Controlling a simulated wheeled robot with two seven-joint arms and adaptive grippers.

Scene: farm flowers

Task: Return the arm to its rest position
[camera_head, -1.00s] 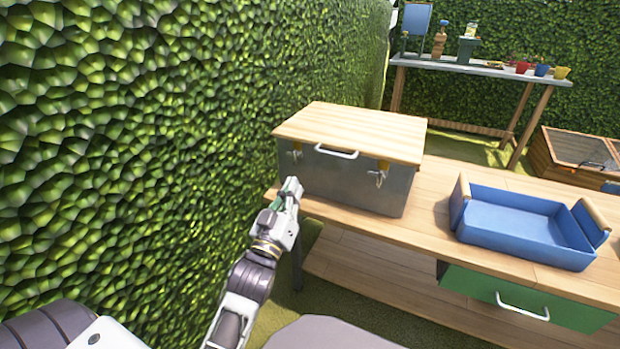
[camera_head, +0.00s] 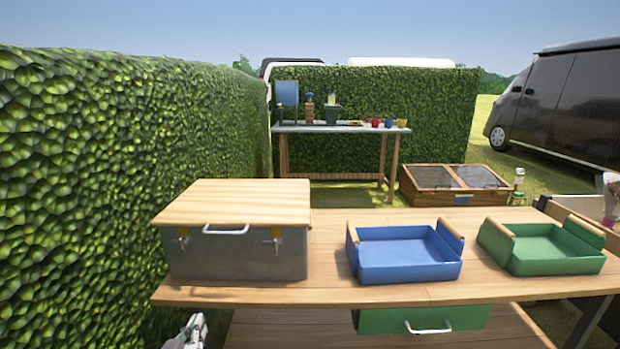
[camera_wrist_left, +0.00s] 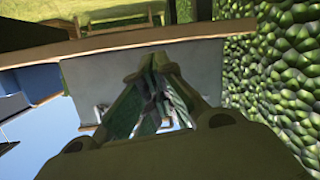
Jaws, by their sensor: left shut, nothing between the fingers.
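My left gripper (camera_head: 192,330) shows at the bottom edge of the head view, low in front of the wooden workbench (camera_head: 330,290), left of its lower shelf. In the left wrist view the gripper's fingers (camera_wrist_left: 158,62) come together at the tips with nothing between them. The fingers are apart from the grey metal box (camera_head: 240,258) with the wooden lid, which sits shut on the left of the bench. My right gripper shows in neither view.
A blue tray (camera_head: 408,262) and a green tray (camera_head: 545,250) stand on the bench, right of the box. A green drawer (camera_head: 430,320) hangs under the top. A hedge (camera_head: 80,200) runs along the left. A potting table (camera_head: 340,129) and cold frame (camera_head: 452,180) stand behind.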

